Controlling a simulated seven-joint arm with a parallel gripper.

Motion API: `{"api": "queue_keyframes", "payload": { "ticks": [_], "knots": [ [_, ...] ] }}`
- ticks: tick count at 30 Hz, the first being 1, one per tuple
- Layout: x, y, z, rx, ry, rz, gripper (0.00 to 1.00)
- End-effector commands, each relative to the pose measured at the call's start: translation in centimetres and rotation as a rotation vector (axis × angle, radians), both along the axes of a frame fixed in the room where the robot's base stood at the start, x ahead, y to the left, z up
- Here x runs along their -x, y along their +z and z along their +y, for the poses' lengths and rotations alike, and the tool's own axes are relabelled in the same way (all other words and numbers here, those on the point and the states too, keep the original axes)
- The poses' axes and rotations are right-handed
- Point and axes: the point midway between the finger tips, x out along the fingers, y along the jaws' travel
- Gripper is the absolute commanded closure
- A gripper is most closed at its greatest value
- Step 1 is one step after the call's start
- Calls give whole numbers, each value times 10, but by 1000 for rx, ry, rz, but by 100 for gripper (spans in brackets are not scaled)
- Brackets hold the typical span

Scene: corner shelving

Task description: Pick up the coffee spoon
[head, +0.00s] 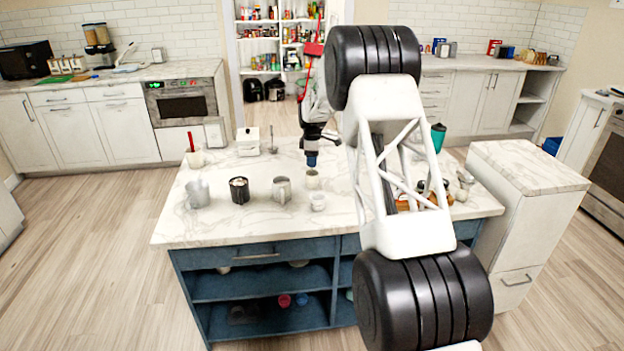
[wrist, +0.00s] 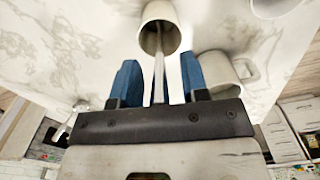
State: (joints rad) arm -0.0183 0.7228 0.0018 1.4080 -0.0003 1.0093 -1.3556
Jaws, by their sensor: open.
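The coffee spoon (wrist: 159,78) stands in a pale cup (wrist: 152,14) in the wrist view, its thin handle coming out of the cup towards my gripper. My gripper (wrist: 159,64) is open, with one blue finger on each side of the handle. I cannot tell whether either finger touches it. In the head view my gripper (head: 311,160) points down just above the small cup (head: 313,181) on the marble island. The spoon cannot be made out there.
A mug with a handle (wrist: 220,72) is close beside the right finger. The front left countertop is clear.

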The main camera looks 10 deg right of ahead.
Motion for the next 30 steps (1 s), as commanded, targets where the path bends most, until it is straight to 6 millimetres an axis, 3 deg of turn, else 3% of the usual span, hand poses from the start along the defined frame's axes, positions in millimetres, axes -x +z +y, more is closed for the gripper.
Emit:
{"api": "queue_keyframes", "payload": {
  "ticks": [17,25,30],
  "knots": [
    [0,-1,0,0,0,-1,59],
    [0,-1,0,0,0,-1,97],
    [0,-1,0,0,0,-2,100]
  ]
}}
